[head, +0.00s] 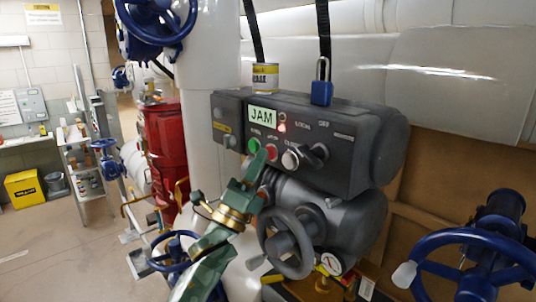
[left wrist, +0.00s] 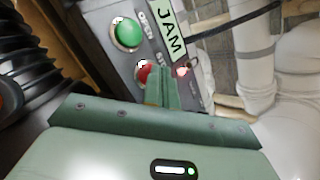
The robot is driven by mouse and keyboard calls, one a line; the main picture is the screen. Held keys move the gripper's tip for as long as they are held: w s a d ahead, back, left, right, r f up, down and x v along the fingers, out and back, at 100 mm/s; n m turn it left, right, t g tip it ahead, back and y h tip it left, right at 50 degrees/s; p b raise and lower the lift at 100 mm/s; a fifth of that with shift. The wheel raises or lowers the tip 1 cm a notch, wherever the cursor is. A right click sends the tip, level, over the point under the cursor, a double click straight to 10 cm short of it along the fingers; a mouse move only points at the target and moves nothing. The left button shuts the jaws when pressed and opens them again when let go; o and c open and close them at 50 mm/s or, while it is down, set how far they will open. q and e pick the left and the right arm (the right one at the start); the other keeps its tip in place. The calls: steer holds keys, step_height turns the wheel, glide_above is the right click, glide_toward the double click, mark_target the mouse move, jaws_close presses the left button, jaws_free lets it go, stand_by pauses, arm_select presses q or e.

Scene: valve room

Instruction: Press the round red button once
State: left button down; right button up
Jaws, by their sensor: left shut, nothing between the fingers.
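The round red button (head: 271,151) sits on the grey control box (head: 350,140), between a green button (head: 253,145) and a pale round knob (head: 290,160). It also shows in the left wrist view (left wrist: 143,71), its lower part behind my fingertips. My left gripper (head: 260,163) is shut and empty, its green fingers pointing at the panel just at the lower left of the red button. In the left wrist view the fingertips (left wrist: 160,88) overlap the button's lower edge. I cannot tell whether they touch it. My right gripper is not in view.
A display (head: 262,115) reads JAM, with a small red lit lamp (head: 282,127) beside it. A grey handwheel (head: 288,243) stands below the box, close to my left arm. A blue padlock (head: 321,90) and a yellow can (head: 265,77) are on top. A blue valve wheel (head: 425,245) is at right.

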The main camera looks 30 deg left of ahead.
arm_select(q)
steer(key=shift+w, duration=0.15)
stand_by(0.4)
steer(key=shift+s+a, duration=0.25)
steer(key=shift+s, duration=0.55)
steer(key=shift+s+a+p, duration=0.2)
steer(key=shift+s+a, duration=0.1)
steer(key=shift+s, duration=0.45)
steer(key=shift+s+a+p, duration=0.15)
steer(key=shift+s+a, duration=0.2)
steer(key=shift+s, duration=0.45)
steer(key=shift+s+a+p, duration=0.2)
steer(key=shift+s+a, duration=0.1)
steer(key=shift+s, duration=0.45)
